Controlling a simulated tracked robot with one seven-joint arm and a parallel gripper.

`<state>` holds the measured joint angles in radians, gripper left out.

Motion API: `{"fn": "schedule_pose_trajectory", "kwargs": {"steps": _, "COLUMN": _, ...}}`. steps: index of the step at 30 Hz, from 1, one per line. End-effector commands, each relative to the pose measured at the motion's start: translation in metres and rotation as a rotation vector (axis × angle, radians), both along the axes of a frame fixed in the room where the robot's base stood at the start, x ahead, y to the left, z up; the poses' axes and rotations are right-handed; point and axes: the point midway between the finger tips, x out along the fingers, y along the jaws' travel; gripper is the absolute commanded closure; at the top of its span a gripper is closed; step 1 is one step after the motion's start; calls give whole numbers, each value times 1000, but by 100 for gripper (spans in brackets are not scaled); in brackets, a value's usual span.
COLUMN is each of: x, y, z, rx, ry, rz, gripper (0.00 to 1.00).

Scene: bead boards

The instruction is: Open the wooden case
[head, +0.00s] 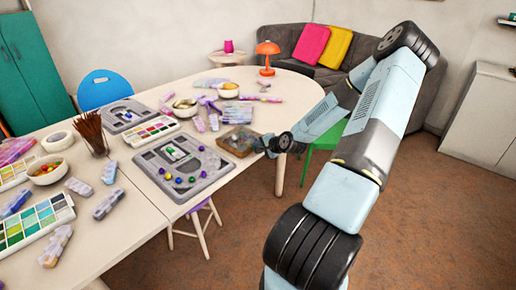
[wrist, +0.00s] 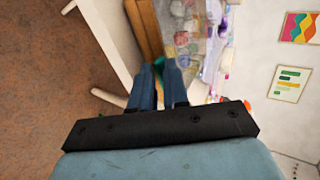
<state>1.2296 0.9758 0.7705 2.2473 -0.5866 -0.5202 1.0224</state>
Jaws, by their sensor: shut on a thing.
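The wooden case (head: 238,153) lies at the right edge of the table, with a brown wooden frame and a see-through top. In the wrist view its wooden side (wrist: 147,30) runs up from my fingertips, with colourful small items beside it. My gripper (head: 266,146) is at the case's near right edge, and in the wrist view (wrist: 160,66) its fingers are close together on that edge. The lid looks flat; I cannot tell whether it is slightly raised. The exact grip point is hidden by my fingers.
A grey bead board (head: 158,158) with coloured beads lies left of the case. Purple packets (head: 236,113) and a bowl (head: 229,90) stand behind it. An orange lamp (head: 267,58) stands at the far end.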

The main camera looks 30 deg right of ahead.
Motion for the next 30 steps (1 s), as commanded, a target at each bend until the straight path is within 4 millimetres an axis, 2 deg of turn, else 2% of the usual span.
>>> {"fn": "schedule_pose_trajectory", "kwargs": {"steps": 3, "x": -1, "y": 0, "z": -1, "rx": 1, "ry": 2, "rz": 0, "gripper": 100}}
{"fn": "schedule_pose_trajectory", "kwargs": {"steps": 11, "x": -1, "y": 0, "z": -1, "rx": 0, "ry": 6, "rz": 0, "gripper": 100}}
{"fn": "schedule_pose_trajectory", "kwargs": {"steps": 30, "x": 8, "y": 3, "z": 37, "rx": -64, "ry": 180, "rz": 0, "gripper": 100}}
